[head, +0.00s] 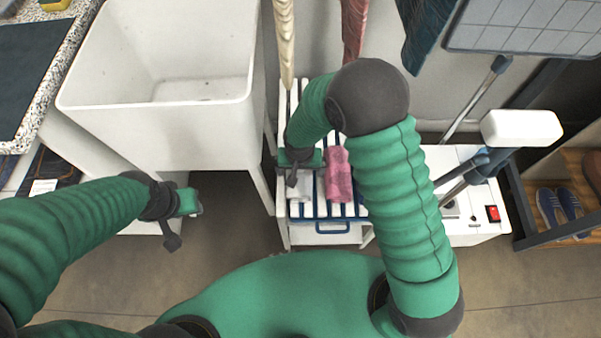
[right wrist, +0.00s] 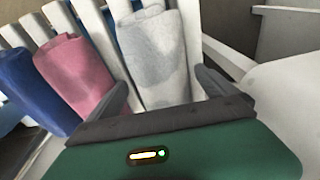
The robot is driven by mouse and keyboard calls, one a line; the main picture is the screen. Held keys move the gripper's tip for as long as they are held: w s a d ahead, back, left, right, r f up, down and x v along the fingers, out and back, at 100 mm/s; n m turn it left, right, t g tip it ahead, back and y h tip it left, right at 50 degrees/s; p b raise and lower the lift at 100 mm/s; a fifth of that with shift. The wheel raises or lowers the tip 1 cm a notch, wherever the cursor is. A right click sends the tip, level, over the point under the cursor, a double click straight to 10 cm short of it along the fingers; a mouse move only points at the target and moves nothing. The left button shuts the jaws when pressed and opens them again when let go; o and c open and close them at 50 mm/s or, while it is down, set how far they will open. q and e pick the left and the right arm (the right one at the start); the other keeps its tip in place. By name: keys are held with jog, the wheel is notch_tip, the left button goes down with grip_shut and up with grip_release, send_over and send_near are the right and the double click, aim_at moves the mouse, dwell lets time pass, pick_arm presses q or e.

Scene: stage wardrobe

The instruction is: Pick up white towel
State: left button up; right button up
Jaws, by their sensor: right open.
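The white towel (right wrist: 160,58) is rolled up and lies on a white slatted rack, between the two dark fingers of my right gripper (right wrist: 165,88) in the right wrist view. The fingers are open, one on each side of the towel. In the head view my right gripper (head: 298,172) is over the rack and hides much of the white towel (head: 300,189). My left gripper (head: 193,203) is away to the left, in front of the sink; its fingers are too small to judge.
A pink rolled towel (head: 339,178) lies right beside the white one, and a blue rolled towel (right wrist: 38,88) is beyond it. A white sink (head: 190,125) stands left of the rack (head: 283,115). Hanging cloths are behind it. A white appliance (head: 465,215) with a red switch is at right.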

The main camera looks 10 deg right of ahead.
jog(key=shift+a+r, duration=0.15)
jog(key=shift+a, duration=0.3)
jog(key=shift+c, duration=2.4)
jog(key=shift+d, duration=0.4)
jog(key=c, duration=0.7)
jog(key=shift+a, duration=0.1)
jog(key=c, duration=0.3)
jog(key=shift+a+r, duration=0.1)
